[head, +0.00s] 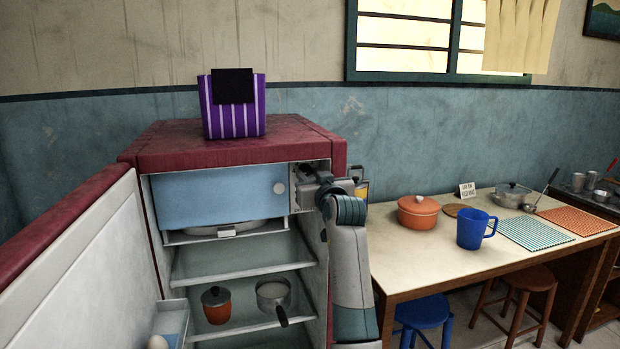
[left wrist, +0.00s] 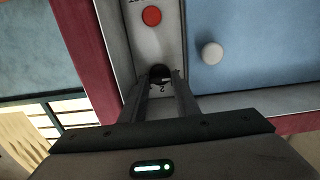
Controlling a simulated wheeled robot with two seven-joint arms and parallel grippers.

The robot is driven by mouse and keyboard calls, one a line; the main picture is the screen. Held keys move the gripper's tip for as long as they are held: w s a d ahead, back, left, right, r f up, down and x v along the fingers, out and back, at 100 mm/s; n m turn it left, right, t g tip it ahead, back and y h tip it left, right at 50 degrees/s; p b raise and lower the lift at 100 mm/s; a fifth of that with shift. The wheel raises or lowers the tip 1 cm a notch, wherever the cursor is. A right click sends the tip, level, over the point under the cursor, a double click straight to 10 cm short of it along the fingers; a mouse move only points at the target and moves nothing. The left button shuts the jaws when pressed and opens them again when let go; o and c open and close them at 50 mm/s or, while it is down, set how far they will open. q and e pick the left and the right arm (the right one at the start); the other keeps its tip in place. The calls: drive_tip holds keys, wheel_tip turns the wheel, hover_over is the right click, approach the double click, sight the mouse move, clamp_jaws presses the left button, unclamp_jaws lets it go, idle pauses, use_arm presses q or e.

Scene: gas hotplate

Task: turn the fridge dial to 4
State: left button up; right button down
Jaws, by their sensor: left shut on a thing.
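The fridge (head: 235,143) is maroon and stands with its door (head: 75,265) open at the left. Its dial (left wrist: 160,72) is a small dark knob on the pale panel strip inside, seen in the left wrist view. A "2" shows beside it; the other markings and the pointer are too small or hidden to read. My left gripper (head: 303,187) is at this panel, right of the blue freezer flap (head: 222,198). In the left wrist view its fingers (left wrist: 161,80) are shut on the dial, one on each side. The gripper hides the dial in the head view.
A red button (left wrist: 151,16) is on the same strip, and a pale round knob (left wrist: 211,53) is on the flap. A lidded pot (head: 216,305) and a saucepan (head: 273,294) stand on the fridge shelf. A table (head: 400,271) stands at the right.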

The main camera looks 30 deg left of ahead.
use_arm(q)
drive_tip(key=shift+f, duration=0.2)
drive_tip(key=o, duration=1)
drive_tip(key=shift+o, duration=0.2)
drive_tip(key=shift+r, duration=0.1)
drive_tip(key=shift+r, duration=0.1)
